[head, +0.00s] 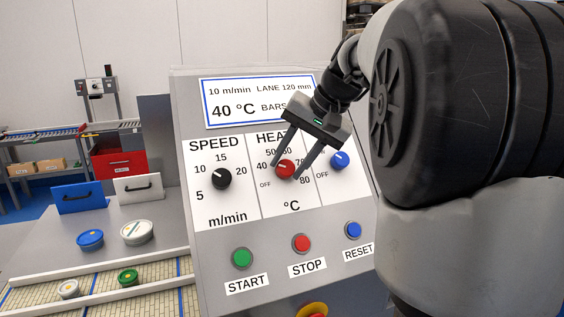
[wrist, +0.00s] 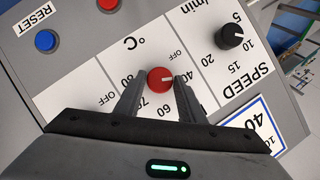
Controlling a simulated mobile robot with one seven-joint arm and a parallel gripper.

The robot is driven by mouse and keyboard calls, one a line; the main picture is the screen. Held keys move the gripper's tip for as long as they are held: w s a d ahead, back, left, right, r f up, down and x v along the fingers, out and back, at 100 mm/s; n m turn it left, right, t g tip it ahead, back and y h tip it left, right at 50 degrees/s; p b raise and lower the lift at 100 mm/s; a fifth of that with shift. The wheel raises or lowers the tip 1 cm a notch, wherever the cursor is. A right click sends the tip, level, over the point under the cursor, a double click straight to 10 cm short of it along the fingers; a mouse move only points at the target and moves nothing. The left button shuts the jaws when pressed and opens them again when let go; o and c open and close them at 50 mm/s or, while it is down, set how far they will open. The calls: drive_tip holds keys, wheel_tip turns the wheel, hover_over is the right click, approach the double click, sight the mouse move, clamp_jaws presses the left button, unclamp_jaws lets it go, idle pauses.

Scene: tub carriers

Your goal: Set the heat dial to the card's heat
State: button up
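The heat dial (head: 285,169) is a red knob on the panel's HEAT scale, with OFF and numbers from 40 to 80. Its white pointer line faces left, toward the 40 mark. It also shows in the wrist view (wrist: 160,81). The card (head: 232,111) above reads 10 m/min, LANE 120 mm and 40 °C; its lower right is hidden behind my gripper. My gripper (head: 285,172) is open, with one finger on each side of the red dial.
The black speed dial (head: 220,179) is to the left and a blue dial (head: 340,160) is close on the right. Below are the green start (head: 241,258), red stop (head: 301,243) and blue reset (head: 353,230) buttons. A conveyor (head: 150,271) with round tubs lies at left.

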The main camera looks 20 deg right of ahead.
drive_tip(key=shift+o, duration=1.3)
drive_tip(key=shift+r, duration=0.1)
drive_tip(key=p+v, duration=0.1)
drive_tip(key=v, duration=1.6)
drive_tip(key=shift+p, duration=0.4)
drive_tip(key=shift+s, duration=0.15)
